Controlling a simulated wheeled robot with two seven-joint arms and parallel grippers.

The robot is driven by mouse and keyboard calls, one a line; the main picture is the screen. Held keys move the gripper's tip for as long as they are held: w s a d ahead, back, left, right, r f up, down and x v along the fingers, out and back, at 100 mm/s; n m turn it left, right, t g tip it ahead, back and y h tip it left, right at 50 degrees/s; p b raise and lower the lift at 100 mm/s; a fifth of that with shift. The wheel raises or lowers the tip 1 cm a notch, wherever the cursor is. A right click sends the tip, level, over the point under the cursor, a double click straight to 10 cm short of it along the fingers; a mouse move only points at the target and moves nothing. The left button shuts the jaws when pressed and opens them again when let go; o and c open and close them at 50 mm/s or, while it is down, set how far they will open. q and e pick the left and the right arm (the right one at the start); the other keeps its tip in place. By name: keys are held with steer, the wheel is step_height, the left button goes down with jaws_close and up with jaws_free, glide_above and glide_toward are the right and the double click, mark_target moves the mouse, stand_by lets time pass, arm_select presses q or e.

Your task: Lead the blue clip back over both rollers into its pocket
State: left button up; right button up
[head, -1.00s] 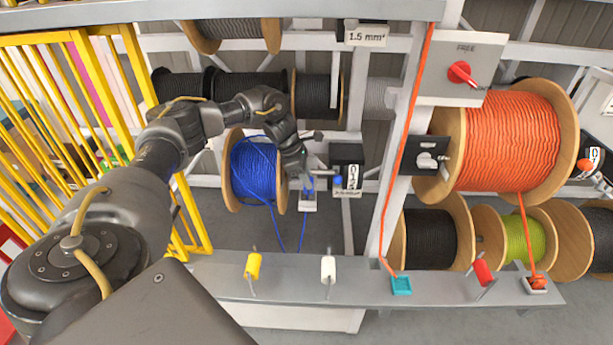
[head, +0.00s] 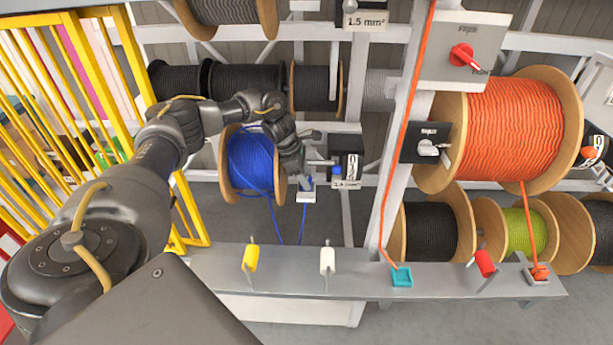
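The blue cable reel (head: 248,160) hangs left of centre, with blue cable running down from it behind the ledge (head: 370,282). A yellow roller (head: 250,258) and a white roller (head: 327,261) stand on the ledge. My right gripper is not in view.
A black box (head: 346,166) with a blue cap stands close right of my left gripper. The orange cable (head: 400,150) runs down to a teal holder (head: 401,278). A red roller (head: 485,263) is on the ledge. Yellow bars (head: 130,70) stand behind my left arm.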

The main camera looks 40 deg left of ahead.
arm_select(q)
steer(key=shift+a, duration=0.2)
steer(key=shift+a+r+b, duration=0.15)
steer(key=shift+r+b, duration=0.1)
steer(key=shift+b, duration=0.05)
steer(key=b+v, duration=0.2)
steer(key=v, duration=0.8)
steer(key=shift+s, duration=0.1)
steer(key=shift+d, duration=0.3)
